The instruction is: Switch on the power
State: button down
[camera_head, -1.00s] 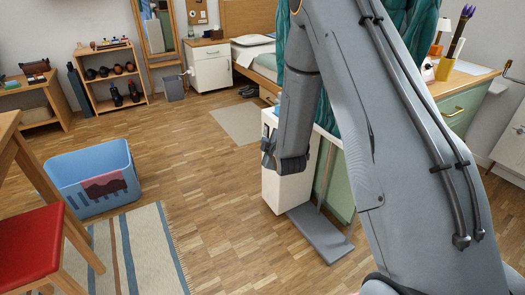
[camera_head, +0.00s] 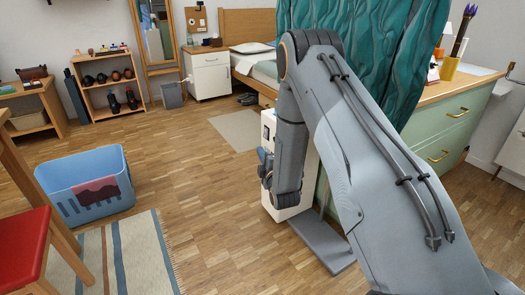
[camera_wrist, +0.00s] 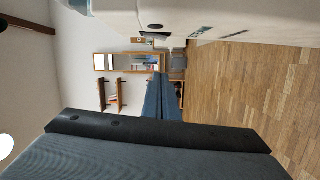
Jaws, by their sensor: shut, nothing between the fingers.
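A white box-like unit (camera_head: 309,180) stands on a grey base plate (camera_head: 322,247) beside the green cabinet, partly hidden behind my arm. Small dark marks show on its upper left face. In the wrist view its pale face (camera_wrist: 225,12) runs along the top, with a dark round spot (camera_wrist: 155,27) and small dark markings on it. I cannot tell which of these is the power switch. My gripper (camera_head: 262,160) is in front of the unit's left face. In the wrist view its fingers (camera_wrist: 165,90) are shut and empty, apart from the dark spot.
A green cabinet (camera_head: 445,120) and a teal curtain (camera_head: 375,60) are behind my arm. A blue bin (camera_head: 85,185), a striped rug (camera_head: 125,255) and a red chair (camera_head: 22,245) are at left. The wooden floor between bin and unit is clear.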

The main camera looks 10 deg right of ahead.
aim_at(264, 141)
jog(key=shift+w+d+f+b, duration=0.15)
jog(key=shift+w+d+b, duration=0.4)
jog(key=shift+w, duration=1.1)
jog(key=shift+w+d+f+b, duration=0.1)
jog(key=shift+w+d+b, duration=0.45)
jog(key=shift+w, duration=1.1)
jog(key=shift+w+d+f+b, duration=0.15)
jog(key=shift+w+d+b, duration=0.4)
jog(key=shift+w, duration=1.1)
